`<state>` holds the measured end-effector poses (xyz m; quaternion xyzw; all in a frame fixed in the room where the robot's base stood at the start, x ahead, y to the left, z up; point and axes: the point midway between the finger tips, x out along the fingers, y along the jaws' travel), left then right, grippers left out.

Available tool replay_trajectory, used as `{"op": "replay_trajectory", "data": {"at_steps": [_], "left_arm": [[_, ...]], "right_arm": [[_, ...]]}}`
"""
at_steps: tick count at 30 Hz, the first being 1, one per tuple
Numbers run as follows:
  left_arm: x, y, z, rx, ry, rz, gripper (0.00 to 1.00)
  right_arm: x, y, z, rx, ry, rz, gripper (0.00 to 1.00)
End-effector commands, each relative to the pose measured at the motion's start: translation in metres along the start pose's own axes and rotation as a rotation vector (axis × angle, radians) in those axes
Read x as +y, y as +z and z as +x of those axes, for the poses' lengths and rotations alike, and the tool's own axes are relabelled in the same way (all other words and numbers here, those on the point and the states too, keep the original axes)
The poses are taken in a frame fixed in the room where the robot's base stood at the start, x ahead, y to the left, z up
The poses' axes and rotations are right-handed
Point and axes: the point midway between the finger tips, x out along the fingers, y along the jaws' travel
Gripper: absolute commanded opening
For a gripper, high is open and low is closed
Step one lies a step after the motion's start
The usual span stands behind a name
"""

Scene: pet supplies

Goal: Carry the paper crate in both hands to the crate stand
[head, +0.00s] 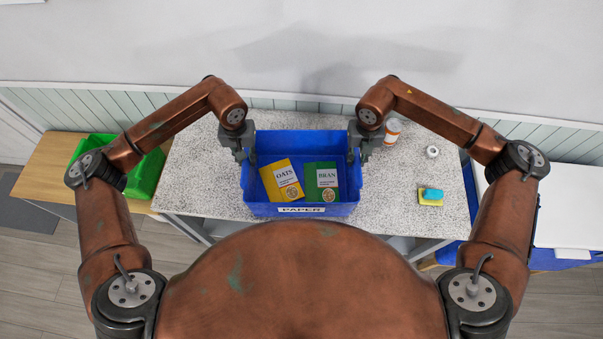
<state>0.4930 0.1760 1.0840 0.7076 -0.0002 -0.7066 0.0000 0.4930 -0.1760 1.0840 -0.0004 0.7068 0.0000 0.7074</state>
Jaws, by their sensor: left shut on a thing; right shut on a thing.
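The blue paper crate (300,209) has a white label reading PAPER on its near wall. It is at the speckled table in the middle of the head view; I cannot tell whether it rests on the top or is just above it. A yellow OATS box (282,180) and a green BRAN box (327,181) lie inside it. My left gripper (246,156) is shut on the crate's left side wall. My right gripper (357,154) is shut on its right side wall. The fingertips are partly hidden. I cannot tell which surface is the crate stand.
The speckled table (190,185) is clear left of the crate. Right of it are a white-and-orange bottle (392,132), a small round metal item (432,152) and a blue-and-yellow sponge (431,196). A green crate (147,175) stands on a wooden table at left. A white surface (570,215) is at right.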

Motion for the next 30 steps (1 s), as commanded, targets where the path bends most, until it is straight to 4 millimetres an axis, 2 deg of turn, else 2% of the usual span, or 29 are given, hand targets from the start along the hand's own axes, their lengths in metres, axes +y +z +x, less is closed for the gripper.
{"op": "replay_trajectory", "data": {"at_steps": [20,30], "left_arm": [[0.000,-0.001,-0.003,0.003,0.001,0.000,0.00],[0.000,-0.001,-0.025,0.004,0.001,0.000,0.00]], "right_arm": [[0.000,0.001,-0.003,-0.003,0.001,0.000,0.00],[0.000,0.001,-0.025,-0.004,0.001,0.000,0.00]]}}
